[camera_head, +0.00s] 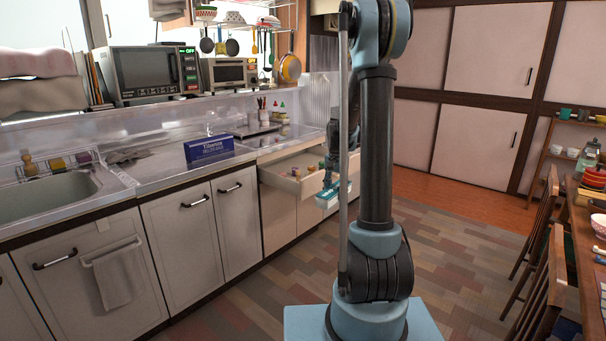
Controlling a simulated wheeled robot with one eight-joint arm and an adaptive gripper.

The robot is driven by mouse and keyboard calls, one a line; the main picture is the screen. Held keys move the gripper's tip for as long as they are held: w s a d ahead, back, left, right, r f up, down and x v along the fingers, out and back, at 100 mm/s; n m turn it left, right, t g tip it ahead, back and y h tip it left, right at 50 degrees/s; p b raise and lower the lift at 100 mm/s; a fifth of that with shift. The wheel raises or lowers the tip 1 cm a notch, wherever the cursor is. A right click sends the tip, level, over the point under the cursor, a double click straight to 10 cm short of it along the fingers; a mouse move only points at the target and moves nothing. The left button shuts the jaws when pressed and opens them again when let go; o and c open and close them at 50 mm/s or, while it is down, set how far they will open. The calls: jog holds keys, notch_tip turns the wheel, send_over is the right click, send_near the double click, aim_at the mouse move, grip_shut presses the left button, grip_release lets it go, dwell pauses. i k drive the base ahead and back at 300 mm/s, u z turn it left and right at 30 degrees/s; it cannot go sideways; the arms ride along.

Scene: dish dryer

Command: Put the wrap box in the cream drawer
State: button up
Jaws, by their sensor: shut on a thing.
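The cream drawer (277,181) is pulled open below the counter, left of my arm. Small coloured items (311,168) lie in it toward its right side. My gripper (328,186) points down at the right front end of the drawer, partly hidden by my own arm. It is shut on a small teal and white box (327,201), which seems to be the wrap box. The box shows at the drawer's front right corner, in front of or above its edge; I cannot tell whether they touch. The box's right end is hidden by my arm.
A dark blue box with lettering (209,149) stands on the counter. A sink (45,195), a microwave (145,72) and a toaster oven (229,73) are to the left. Chairs (540,225) and a table edge are at right. The floor (235,300) between is clear.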

aim_at(317, 165)
jog(key=i, duration=2)
